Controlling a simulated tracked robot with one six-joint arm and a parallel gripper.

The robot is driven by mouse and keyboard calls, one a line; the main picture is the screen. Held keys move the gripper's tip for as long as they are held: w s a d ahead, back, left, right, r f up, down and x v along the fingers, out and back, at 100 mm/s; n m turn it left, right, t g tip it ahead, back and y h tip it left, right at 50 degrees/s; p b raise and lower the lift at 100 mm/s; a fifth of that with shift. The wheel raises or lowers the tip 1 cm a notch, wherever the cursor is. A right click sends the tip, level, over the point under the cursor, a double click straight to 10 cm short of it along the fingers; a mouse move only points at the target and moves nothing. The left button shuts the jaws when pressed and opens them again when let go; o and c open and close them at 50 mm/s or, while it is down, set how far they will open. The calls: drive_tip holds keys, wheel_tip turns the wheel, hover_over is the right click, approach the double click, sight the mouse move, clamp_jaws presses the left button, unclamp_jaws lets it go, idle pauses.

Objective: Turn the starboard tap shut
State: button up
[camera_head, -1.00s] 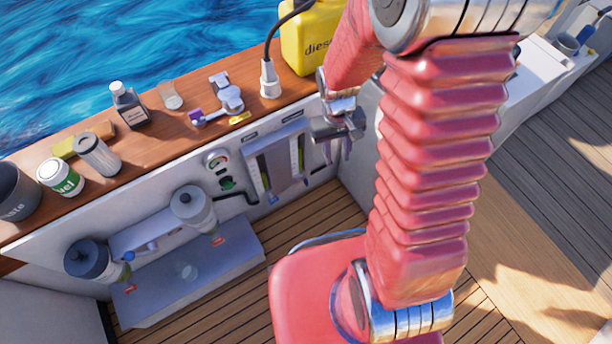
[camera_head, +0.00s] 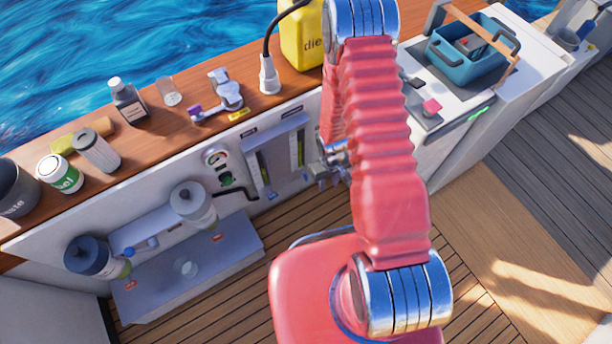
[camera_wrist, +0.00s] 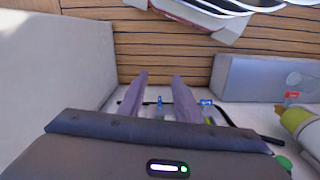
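Two small blue taps sit low on the gauge panel (camera_head: 277,158). The left one (camera_head: 273,196) shows clearly in the head view; the right one (camera_head: 305,175) is small there. I cannot read the labels to tell which is starboard. In the wrist view one blue tap (camera_wrist: 160,102) appears between my fingers, its handle along the fingers. The other blue tap (camera_wrist: 206,103) is just right of the fingers, its handle crosswise. My gripper (camera_wrist: 158,80) is open, with nothing visible gripped. In the head view my gripper (camera_head: 322,182) is beside the panel's right end, partly hidden by my arm.
A white wall (camera_wrist: 55,70) stands close on the left in the wrist view. A black hose (camera_head: 238,192) runs left of the panel. Two filters, one pale (camera_head: 193,203) and one dark-topped (camera_head: 88,257), stand further left. The wooden deck (camera_head: 300,222) below is clear.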

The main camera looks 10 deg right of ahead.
wheel_tip(320, 180, down, 6)
drive_tip(key=w+a+t, duration=0.1)
drive_tip(key=w+t, duration=0.1)
drive_tip(key=w, duration=0.1)
drive_tip(key=n+t+y, duration=0.1)
drive_tip(key=t+y, duration=0.1)
drive_tip(key=t, duration=0.1)
approach(306, 176)
wheel_tip(306, 176, up, 3)
drive_tip(key=shift+s+r, duration=0.2)
drive_tip(key=shift+s, duration=0.2)
drive_tip(key=shift+f, duration=0.15)
drive_tip(key=shift+d+x, duration=0.2)
drive_tip(key=shift+x, duration=6.55)
drive_tip(key=shift+s+f, duration=0.1)
drive_tip(key=shift+s, duration=0.05)
drive_tip(key=shift+c, duration=0.5)
clamp_jaws()
